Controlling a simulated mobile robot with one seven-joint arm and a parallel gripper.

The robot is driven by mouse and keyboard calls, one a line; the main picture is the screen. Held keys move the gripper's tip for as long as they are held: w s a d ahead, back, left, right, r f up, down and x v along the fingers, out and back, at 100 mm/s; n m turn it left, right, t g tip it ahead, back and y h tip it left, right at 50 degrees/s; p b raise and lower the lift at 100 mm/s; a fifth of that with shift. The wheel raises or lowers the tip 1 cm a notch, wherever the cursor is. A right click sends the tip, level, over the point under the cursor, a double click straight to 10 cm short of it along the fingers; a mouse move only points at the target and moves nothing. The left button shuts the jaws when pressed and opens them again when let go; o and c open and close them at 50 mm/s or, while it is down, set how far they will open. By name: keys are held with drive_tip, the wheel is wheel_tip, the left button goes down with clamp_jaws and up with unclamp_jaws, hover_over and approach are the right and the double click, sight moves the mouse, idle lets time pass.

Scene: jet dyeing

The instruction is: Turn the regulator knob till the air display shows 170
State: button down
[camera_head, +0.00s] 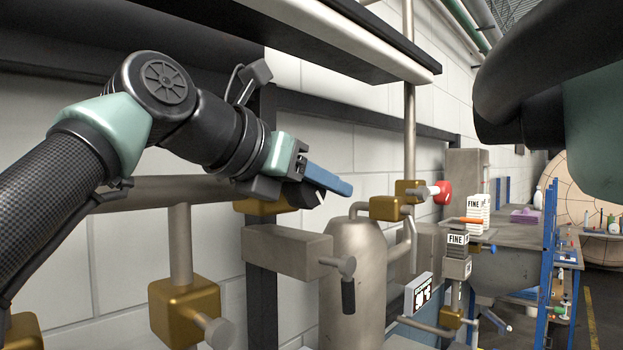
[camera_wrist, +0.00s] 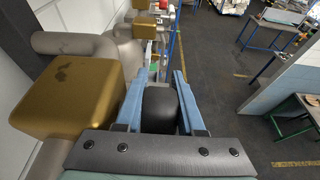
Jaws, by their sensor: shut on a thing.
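The regulator knob (camera_wrist: 160,108) is a black rounded piece in the wrist view, beside a brass block (camera_wrist: 75,88). My gripper (camera_wrist: 158,77) has its two blue fingers on either side of the knob, shut on it. In the head view my gripper (camera_head: 340,186) is at the upper middle, in front of the brass block (camera_head: 262,206) on the pipe. There the knob is mostly hidden by the fingers. The air display (camera_head: 419,294) is a small panel with a white face and dark markings, lower right of the gripper. I cannot read its number with certainty.
A grey tank (camera_head: 355,270) and a lever valve (camera_head: 344,266) stand below the gripper. A red knob (camera_head: 442,192) on a brass fitting is to the right. A dark shelf (camera_head: 340,40) overhangs the arm. Open floor (camera_wrist: 235,70) lies right in the wrist view.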

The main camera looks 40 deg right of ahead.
drive_tip(key=shift+f+y, duration=0.3)
drive_tip(key=shift+y, duration=0.8)
drive_tip(key=c, duration=0.5)
unclamp_jaws()
drive_tip(key=shift+a, duration=0.15)
drive_tip(key=v, duration=1.2)
drive_tip(key=shift+a+r, duration=0.25)
drive_tip(key=shift+r, duration=0.05)
